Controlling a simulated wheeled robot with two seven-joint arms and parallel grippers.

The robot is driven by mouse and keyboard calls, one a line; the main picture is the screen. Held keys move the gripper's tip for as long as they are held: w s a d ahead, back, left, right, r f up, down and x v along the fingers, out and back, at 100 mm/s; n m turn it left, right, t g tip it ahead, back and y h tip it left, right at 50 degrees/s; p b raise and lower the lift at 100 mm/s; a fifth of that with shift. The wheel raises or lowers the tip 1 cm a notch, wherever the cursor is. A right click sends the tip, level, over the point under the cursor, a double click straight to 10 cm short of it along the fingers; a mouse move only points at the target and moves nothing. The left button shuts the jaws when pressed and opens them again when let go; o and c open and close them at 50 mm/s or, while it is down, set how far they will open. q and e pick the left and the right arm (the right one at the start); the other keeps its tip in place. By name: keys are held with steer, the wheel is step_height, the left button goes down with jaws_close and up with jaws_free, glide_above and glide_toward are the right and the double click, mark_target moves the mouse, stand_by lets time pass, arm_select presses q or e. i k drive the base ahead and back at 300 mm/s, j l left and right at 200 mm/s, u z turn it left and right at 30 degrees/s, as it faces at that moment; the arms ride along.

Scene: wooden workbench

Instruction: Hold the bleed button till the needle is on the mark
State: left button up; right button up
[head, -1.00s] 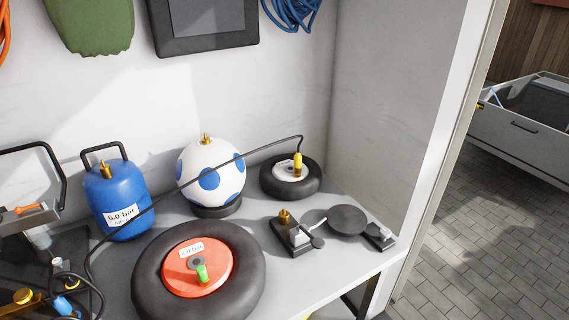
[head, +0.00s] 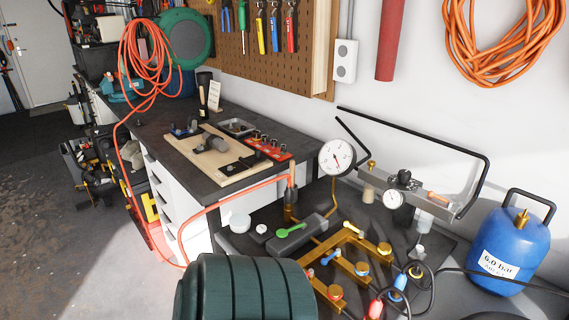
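A large round white gauge (head: 337,157) with a dark rim stands above the brass manifold (head: 345,258). Its needle shows as a thin reddish line, but its mark is too small to read. A smaller gauge (head: 393,198) sits on the grey regulator unit on the wall side. A dark block with a green lever (head: 290,230) lies left of the manifold, beside a white round cap (head: 237,222). I cannot tell which part is the bleed button. Neither of my grippers is in this view.
A blue tank (head: 509,252) labelled 6.0 bar stands at the right. A dark green ribbed cylinder (head: 245,290) fills the bottom centre. Hoses with red and blue fittings (head: 376,308) lie at the front. An orange hose (head: 205,208) runs in from the left bench.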

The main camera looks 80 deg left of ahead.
mark_target(261, 229)
steer(key=u, duration=2.4)
